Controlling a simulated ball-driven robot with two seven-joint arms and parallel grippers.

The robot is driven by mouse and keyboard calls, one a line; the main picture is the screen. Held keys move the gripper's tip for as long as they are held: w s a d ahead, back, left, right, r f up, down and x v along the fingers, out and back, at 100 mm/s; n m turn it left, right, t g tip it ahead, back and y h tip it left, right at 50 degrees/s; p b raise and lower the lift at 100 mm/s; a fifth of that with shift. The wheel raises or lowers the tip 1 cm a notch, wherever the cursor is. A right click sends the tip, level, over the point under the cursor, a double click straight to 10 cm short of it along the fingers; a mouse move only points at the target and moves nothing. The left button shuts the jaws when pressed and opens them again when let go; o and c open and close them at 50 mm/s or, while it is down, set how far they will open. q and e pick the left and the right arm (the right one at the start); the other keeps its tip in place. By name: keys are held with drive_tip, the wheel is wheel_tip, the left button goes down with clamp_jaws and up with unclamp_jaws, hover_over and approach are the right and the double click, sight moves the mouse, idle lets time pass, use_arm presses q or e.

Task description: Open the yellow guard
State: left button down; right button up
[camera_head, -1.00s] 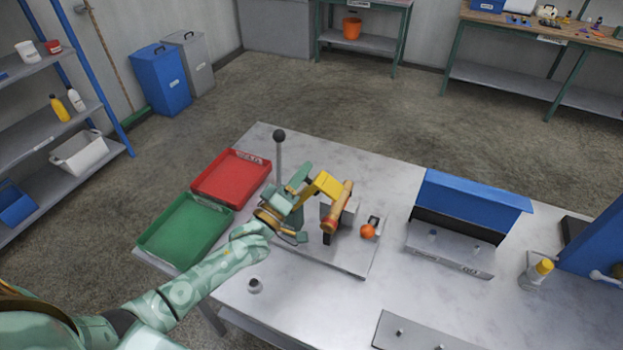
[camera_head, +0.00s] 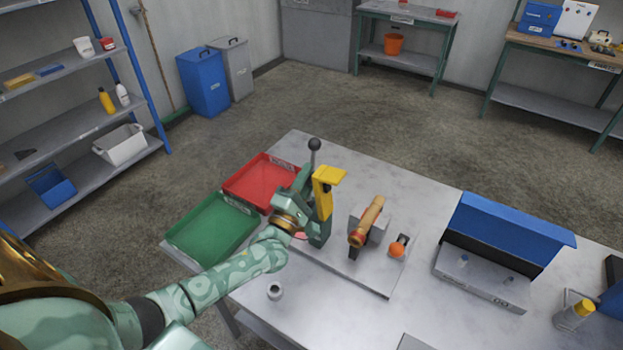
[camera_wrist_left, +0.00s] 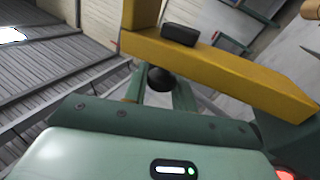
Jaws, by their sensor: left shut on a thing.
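The yellow guard (camera_head: 327,190) stands raised on its green post, to the left of the copper-coloured cylinder (camera_head: 368,218), which is uncovered. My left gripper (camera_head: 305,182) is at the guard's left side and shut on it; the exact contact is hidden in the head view. In the left wrist view the guard (camera_wrist_left: 225,62) runs as a yellow bar across the top, with a black block on it, close in front of my fingers (camera_wrist_left: 157,92). A dark ball shows between the fingers. My right gripper is in neither view.
A lever with a black knob (camera_head: 314,144) stands just behind my left gripper. The red tray (camera_head: 232,187) and green tray (camera_head: 180,240) lie at the left. An orange knob (camera_head: 397,250) is right of the cylinder. A blue-topped box (camera_head: 515,228) stands further right.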

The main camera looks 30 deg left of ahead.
use_arm(q)
drive_tip(key=shift+a+f, duration=0.1)
idle(0.4)
drive_tip(key=c, duration=1.2)
unclamp_jaws()
drive_tip(key=shift+o, duration=0.2)
drive_tip(key=shift+s, duration=0.1)
drive_tip(key=b+v, duration=0.1)
drive_tip(key=v, duration=1.5)
drive_tip(key=shift+s+f, duration=0.1)
